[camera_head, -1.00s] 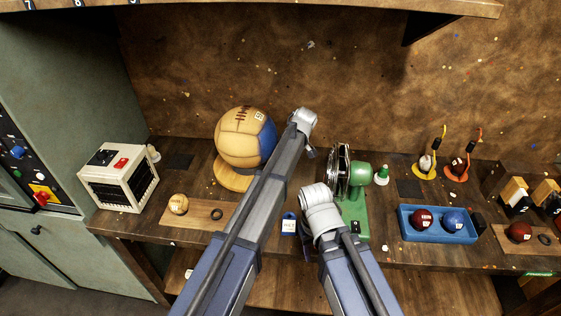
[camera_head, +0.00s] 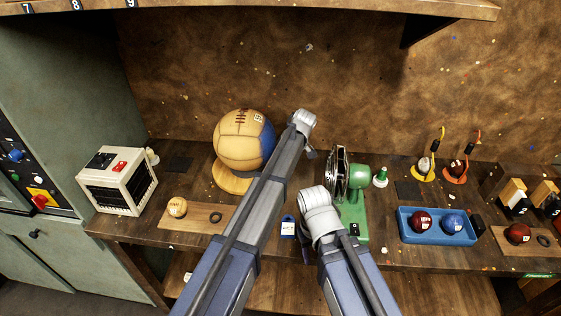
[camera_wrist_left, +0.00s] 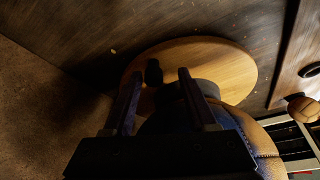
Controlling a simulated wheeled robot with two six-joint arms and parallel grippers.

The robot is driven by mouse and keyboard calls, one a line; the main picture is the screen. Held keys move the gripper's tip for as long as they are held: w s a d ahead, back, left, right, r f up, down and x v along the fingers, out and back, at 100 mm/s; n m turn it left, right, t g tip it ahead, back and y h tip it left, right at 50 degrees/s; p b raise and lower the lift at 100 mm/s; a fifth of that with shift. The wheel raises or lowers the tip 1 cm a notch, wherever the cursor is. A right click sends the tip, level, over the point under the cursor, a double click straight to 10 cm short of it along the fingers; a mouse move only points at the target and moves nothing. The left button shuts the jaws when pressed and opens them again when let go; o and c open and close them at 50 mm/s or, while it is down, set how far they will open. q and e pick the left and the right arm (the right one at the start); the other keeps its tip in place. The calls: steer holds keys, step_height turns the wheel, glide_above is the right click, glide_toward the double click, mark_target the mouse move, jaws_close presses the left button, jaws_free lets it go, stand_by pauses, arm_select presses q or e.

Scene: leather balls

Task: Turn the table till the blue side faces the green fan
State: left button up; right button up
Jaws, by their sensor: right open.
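The large tan leather ball (camera_head: 238,140) sits on the round wooden turntable (camera_head: 228,178). Its blue side (camera_head: 267,140) shows at the right, on the side towards the green fan (camera_head: 358,178). My left arm crosses in front of the ball's right edge and hides its gripper in the head view. In the left wrist view the left gripper (camera_wrist_left: 160,73) has its fingers apart over the turntable (camera_wrist_left: 225,65), with a dark peg (camera_wrist_left: 153,72) between them in the picture; contact cannot be told. My right gripper (camera_head: 308,246) is open, mostly hidden below its wrist, left of the fan's base.
A white box (camera_head: 118,180) stands left of the turntable. A small ball (camera_head: 177,207) rests on a board in front. A blue tray (camera_head: 438,238) with a red and a blue ball lies right of the fan. A shelf (camera_head: 300,10) overhangs the back.

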arm_select(q)
steer(key=shift+r, duration=0.15)
steer(key=p+v, duration=0.7)
steer(key=shift+d+r, duration=0.15)
steer(key=shift+r, duration=0.1)
steer(key=shift+s, duration=0.1)
steer(key=s+a+f+m+h, duration=0.1)
steer(key=s+a+m, duration=0.3)
steer(key=s, duration=0.5)
steer(key=s+a+m+g+h, duration=0.15)
steer(key=s+a+m, duration=0.3)
steer(key=s, duration=0.55)
steer(key=s+a+f+m+h, duration=0.1)
steer(key=s+a+m, duration=0.35)
steer(key=s, duration=0.45)
steer(key=s+d+m, duration=0.3)
steer(key=s+d, duration=0.3)
steer(key=d, duration=0.4)
steer(key=shift+d+r+g+y, duration=0.2)
steer(key=shift+d+g+y, duration=0.15)
steer(key=shift+y, duration=0.1)
